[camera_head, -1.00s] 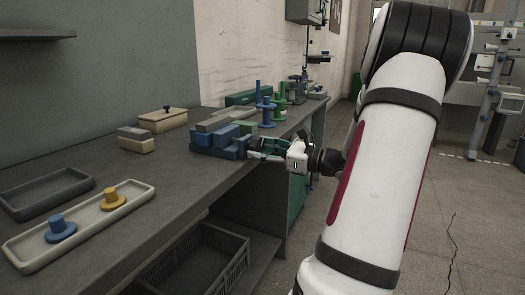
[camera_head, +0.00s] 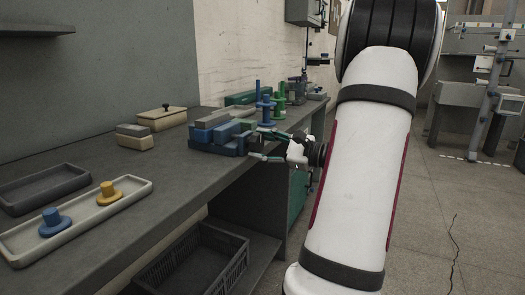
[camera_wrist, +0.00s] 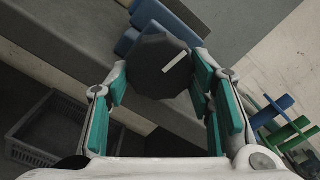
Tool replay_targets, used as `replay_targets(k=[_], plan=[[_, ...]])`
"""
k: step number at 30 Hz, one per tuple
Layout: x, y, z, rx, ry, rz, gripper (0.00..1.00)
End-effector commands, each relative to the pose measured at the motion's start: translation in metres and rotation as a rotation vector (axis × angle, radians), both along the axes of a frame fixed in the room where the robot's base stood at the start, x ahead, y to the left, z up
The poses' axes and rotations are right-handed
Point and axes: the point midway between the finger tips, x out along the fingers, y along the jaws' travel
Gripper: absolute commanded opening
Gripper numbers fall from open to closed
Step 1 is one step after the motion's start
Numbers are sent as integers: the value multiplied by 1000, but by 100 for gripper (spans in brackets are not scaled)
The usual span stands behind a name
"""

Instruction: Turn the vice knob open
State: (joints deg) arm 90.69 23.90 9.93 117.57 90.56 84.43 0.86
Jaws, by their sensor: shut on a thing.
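The blue and grey vice (camera_head: 212,140) sits on the bench near its front edge, in the middle of the head view. Its dark, many-sided knob (camera_wrist: 158,68) faces me in the wrist view, with a white mark running diagonally on its right part. My gripper (camera_head: 264,146) is at the vice's front right side. In the wrist view my gripper (camera_wrist: 160,84) has a teal-padded finger on each side of the knob and is shut on it. The knob is not clearly visible in the head view. Blue parts of the vice (camera_wrist: 180,15) show behind the knob.
A pale tray (camera_head: 100,213) holds a blue and a yellow knobbed piece; a dark tray (camera_head: 45,196) lies behind it. Blue (camera_head: 266,108) and green (camera_head: 281,97) spindles stand beyond the vice. A dark crate (camera_head: 190,270) sits below the bench. The floor at right is open.

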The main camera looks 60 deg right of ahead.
Motion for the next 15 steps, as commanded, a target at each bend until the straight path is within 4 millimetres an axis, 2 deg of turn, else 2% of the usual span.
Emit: replay_targets(k=[6,15], plan=[[0,0,-1,-95,-8,1,20],[0,0,0,-141,-10,1,20]])
